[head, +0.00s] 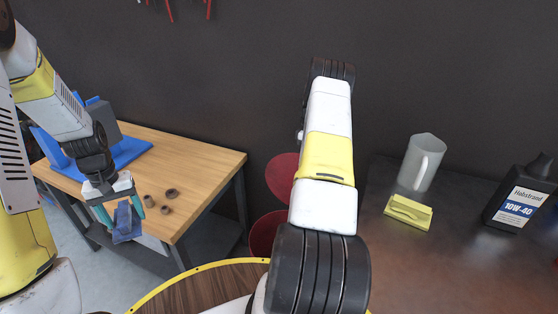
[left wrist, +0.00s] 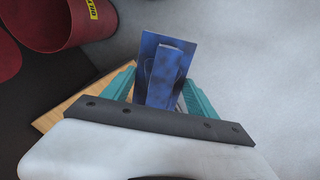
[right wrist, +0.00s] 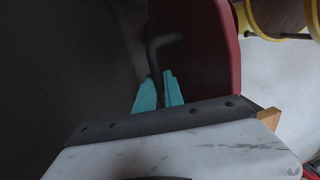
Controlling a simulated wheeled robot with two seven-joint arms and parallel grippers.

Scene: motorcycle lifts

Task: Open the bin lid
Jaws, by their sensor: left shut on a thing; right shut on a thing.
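The bin (head: 266,232) is red and stands on the floor between the wooden table and the dark counter, partly hidden by my right arm. Its round red lid (head: 282,176) shows above it, apart from the body in the head view. In the right wrist view the lid (right wrist: 218,60) carries a dark bent handle (right wrist: 165,42). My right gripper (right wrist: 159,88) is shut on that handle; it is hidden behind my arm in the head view. My left gripper (head: 122,214) is shut on a blue packet (left wrist: 168,72), held near the wooden table's front edge.
The wooden table (head: 205,160) holds several small dark rings (head: 165,208) and a blue stand (head: 125,152). On the dark counter (head: 400,265) are a grey jug (head: 420,165), a yellow block (head: 408,211) and an oil bottle (head: 520,200). A round wooden top (head: 200,290) lies close in front.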

